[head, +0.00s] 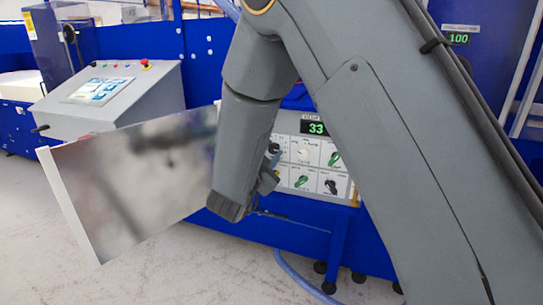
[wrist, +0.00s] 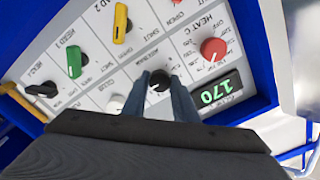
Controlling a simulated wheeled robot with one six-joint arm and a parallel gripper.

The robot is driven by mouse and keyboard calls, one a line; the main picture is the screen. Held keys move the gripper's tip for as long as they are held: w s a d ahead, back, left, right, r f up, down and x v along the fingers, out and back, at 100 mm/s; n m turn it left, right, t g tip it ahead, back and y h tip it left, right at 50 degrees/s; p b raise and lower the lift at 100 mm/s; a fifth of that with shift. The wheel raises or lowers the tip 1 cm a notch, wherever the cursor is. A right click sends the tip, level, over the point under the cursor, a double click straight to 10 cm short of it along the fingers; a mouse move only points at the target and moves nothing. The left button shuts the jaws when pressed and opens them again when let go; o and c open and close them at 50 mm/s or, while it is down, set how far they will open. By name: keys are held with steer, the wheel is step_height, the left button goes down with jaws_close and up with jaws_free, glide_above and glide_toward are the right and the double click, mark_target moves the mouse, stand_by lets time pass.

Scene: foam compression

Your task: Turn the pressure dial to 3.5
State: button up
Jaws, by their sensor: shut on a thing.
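In the wrist view my gripper (wrist: 161,84) has its two blue-grey fingers on either side of a small round black knob (wrist: 158,80) on a white control panel (wrist: 95,88). The fingers are shut on this knob. The label beside it is too small and tilted to read surely, so I cannot tell if it is the pressure dial. A white knob (wrist: 116,104) sits just left of the fingers. In the head view my forearm hides part of the panel and most of my gripper. A green display (head: 315,128) there seems to read 33.
Yellow (wrist: 122,24) and green (wrist: 74,62) levers stand to the left. In the head view a grey console (head: 110,95) stands at left behind a pale tilted plate (head: 140,175).

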steer(key=shift+r, duration=0.1)
stand_by(0.5)
steer(key=o, duration=1.1)
steer(key=shift+c, duration=0.2)
steer(key=b+v, duration=0.1)
steer(key=v, duration=0.6)
steer(key=shift+s, duration=0.4)
steer(key=shift+a, duration=0.1)
